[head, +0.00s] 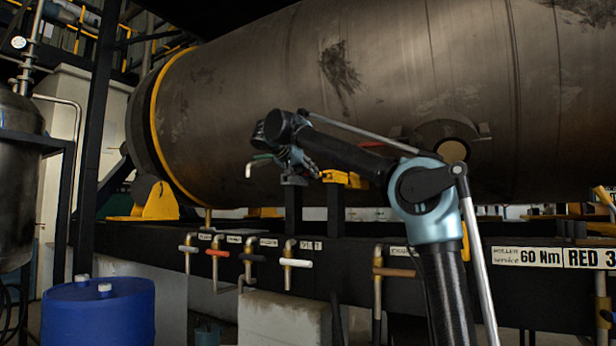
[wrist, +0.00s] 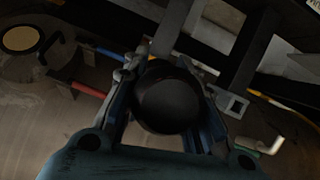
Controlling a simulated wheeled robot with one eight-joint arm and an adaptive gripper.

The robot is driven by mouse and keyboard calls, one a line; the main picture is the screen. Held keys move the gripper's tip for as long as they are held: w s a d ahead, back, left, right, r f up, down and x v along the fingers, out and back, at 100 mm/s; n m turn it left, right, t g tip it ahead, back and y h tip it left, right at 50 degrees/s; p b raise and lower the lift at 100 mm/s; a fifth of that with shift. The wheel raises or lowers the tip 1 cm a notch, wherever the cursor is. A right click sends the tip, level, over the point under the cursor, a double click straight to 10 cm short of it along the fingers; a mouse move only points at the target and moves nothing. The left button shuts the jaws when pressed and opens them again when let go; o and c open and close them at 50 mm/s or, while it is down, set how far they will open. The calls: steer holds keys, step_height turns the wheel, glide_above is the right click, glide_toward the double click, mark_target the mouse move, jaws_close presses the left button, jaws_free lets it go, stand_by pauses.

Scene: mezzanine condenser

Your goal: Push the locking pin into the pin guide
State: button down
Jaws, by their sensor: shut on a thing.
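A black round knob (wrist: 168,103) fills the space between my gripper's fingers in the wrist view; it looks like the head of the locking pin. My gripper (wrist: 166,88) is shut on it, with one finger on each side. The knob hides the pin's shaft and whatever lies beyond. In the head view my gripper (head: 306,165) is beside a yellow block (head: 345,179) on a dark post, under the big cylinder. The knob cannot be made out there. I cannot tell which part is the pin guide, or how far the pin sits in it.
A large dark cylinder (head: 330,90) lies behind my arm. Several bent pipe handles stick out of the dark beam (head: 340,250) below. A bent pipe with a green part (head: 262,160) is left of my gripper. A blue drum (head: 98,310) stands at lower left.

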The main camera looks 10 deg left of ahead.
mark_target(322, 175)
steer(key=shift+w, duration=0.15)
steer(key=shift+w+d, duration=0.75)
steer(key=shift+w, duration=1)
steer(key=shift+w+d, duration=0.75)
steer(key=shift+w, duration=0.95)
steer(key=shift+w+d, duration=0.75)
steer(key=shift+w, duration=1)
steer(key=shift+w, duration=0.1)
steer(key=c, duration=1.2)
jaws_free()
steer(key=v, duration=1.1)
steer(key=shift+s+a, duration=0.3)
steer(key=shift+s, duration=0.05)
steer(key=shift+s, duration=0.1)
